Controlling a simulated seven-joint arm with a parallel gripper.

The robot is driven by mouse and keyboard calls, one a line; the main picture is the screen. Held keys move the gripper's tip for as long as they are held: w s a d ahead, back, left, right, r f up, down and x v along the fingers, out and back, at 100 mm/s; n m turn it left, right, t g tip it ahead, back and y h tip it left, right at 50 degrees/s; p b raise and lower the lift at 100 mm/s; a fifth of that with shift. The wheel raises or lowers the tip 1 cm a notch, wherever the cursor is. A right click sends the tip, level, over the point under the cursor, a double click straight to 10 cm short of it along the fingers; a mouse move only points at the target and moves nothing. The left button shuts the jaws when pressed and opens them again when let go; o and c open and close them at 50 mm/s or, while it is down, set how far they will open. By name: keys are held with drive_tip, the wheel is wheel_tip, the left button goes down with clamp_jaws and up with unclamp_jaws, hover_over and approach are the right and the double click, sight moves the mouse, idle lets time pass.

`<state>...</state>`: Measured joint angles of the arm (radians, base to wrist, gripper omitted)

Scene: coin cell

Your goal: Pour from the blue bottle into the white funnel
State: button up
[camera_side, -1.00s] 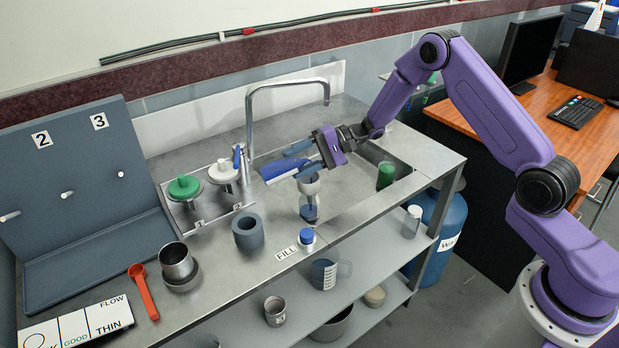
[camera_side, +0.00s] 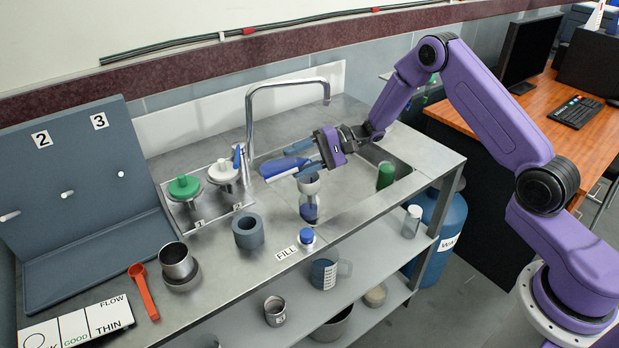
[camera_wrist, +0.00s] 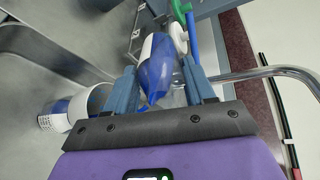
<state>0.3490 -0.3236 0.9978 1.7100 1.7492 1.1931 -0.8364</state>
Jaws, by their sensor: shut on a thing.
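In the wrist view, the bottle (camera_wrist: 157,68) lies between the two blue-grey fingers and shows both blue and whitish parts. I cannot make out a stream between bottle and funnel.
The faucet (camera_side: 287,84) arches behind the bottle. A green cylinder (camera_side: 385,175) stands right.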

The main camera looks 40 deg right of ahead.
drive_tip(key=shift+r, duration=0.1)
idle(0.8)
drive_tip(key=shift+a, duration=0.1)
drive_tip(key=r+g+h, duration=0.1)
drive_tip(key=h, duration=0.1)
drive_tip(key=shift+a+r+h, duration=0.1)
drive_tip(key=shift+r+h, duration=0.05)
drive_tip(key=shift+h, duration=0.15)
drive_tip(key=shift+f+g+h, duration=0.4)
drive_tip(key=shift+f+h, duration=0.1)
drive_tip(key=shift+h, duration=0.5)
drive_tip(key=shift+h, duration=0.3)
